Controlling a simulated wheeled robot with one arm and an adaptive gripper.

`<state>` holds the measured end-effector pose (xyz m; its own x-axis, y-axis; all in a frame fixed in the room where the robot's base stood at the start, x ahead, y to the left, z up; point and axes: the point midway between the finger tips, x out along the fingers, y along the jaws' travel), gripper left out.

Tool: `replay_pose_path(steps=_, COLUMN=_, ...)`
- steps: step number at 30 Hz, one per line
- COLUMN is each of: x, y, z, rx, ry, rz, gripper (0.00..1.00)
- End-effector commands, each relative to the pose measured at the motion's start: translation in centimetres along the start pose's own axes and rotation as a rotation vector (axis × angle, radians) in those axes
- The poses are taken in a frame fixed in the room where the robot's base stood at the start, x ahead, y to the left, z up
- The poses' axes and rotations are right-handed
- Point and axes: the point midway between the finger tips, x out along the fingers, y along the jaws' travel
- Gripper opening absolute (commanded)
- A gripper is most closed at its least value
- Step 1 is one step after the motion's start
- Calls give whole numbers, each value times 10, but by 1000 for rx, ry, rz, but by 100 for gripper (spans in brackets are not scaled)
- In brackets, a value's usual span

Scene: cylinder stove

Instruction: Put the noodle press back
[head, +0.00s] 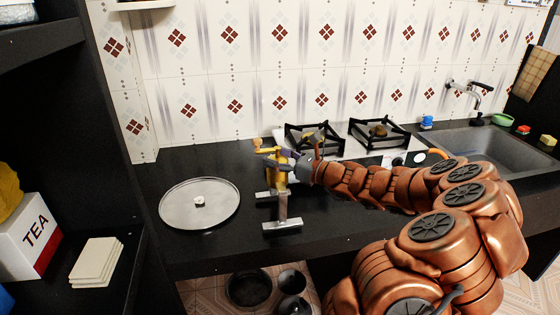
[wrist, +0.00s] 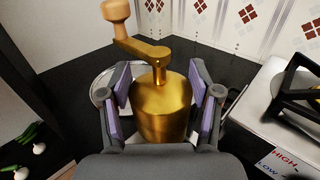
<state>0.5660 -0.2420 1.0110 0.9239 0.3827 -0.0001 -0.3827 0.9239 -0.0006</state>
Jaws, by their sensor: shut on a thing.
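The noodle press is a brass cylinder with a crank and wooden knob. In the head view the press (head: 279,178) is over the black counter, left of the stove, with silver legs and feet below it. In the wrist view the brass body (wrist: 160,112) stands between the two purple-padded fingers of my gripper (wrist: 163,95), with the crank above. My gripper (head: 291,161) is shut around the brass body from the right. The press looks upright. I cannot tell whether its feet touch the counter.
A round metal lid (head: 200,203) lies on the counter to the left. The stove (head: 345,150) with black grates is behind right, and the sink (head: 480,147) further right. A tea box (head: 27,237) and pale slabs (head: 97,262) sit on the left shelf. Dark pots (head: 249,288) are below.

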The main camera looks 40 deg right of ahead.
Motion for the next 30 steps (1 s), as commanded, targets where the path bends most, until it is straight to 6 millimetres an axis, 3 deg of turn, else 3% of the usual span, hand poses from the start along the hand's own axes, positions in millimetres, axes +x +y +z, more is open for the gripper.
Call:
replay_pose_path(steps=9, x=5, y=1, z=-12, rx=0, ry=-5, rz=-6, gripper=0)
replay_pose_path(steps=24, x=4, y=1, z=-15, rx=1, ry=-5, rz=-6, gripper=0)
replay_pose_path(steps=25, x=4, y=1, z=-16, rx=0, ry=-3, rz=-5, gripper=66)
replay_pose_path(steps=30, x=4, y=0, z=-16, rx=0, ry=-2, rz=-6, gripper=84)
